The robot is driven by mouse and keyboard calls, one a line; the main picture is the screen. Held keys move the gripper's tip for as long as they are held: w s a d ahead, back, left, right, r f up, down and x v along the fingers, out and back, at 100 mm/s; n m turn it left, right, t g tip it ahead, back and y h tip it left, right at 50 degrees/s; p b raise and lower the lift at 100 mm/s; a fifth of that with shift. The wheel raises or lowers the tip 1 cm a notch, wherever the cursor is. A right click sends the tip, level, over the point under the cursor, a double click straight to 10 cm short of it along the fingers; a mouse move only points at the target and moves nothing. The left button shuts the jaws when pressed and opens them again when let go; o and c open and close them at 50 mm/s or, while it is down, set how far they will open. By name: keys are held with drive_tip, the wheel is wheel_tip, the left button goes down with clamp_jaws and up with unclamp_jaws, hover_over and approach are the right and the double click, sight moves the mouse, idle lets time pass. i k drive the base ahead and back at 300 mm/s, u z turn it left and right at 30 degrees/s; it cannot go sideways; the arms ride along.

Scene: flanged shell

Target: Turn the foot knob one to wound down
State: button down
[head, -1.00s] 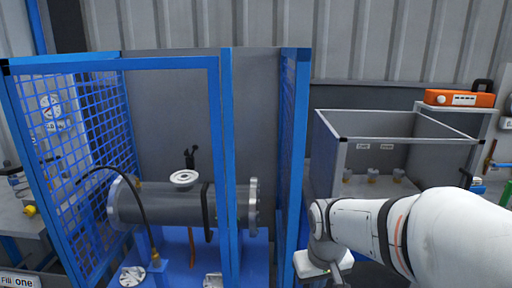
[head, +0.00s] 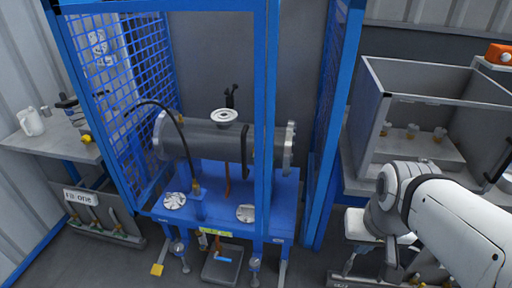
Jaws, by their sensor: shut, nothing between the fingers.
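The flanged grey shell (head: 208,142) lies horizontally above a blue stand (head: 222,184) inside the blue-framed enclosure. Below the stand's front edge are two small grey foot knobs, one on the left (head: 180,248) and one on the right (head: 255,265). I cannot read a number on either, so I cannot tell which is knob one. My gripper (head: 354,256) hangs at the lower right, outside the enclosure and well to the right of both knobs. It is shut and empty; its fingertips are small and hard to make out.
Blue posts, one (head: 265,130) in front of the shell and another (head: 333,125) to its right, frame the enclosure. Mesh (head: 112,75) closes its left. A grey open-topped bin (head: 440,90) stands at right. A tray (head: 222,265) sits on the floor between the feet.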

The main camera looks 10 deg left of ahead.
sight(179, 248)
drive_tip(key=u, duration=1.5)
drive_tip(key=k, duration=1.3)
drive_tip(key=u, duration=0.45)
drive_tip(key=i, duration=1.8)
drive_tip(key=z, duration=0.3)
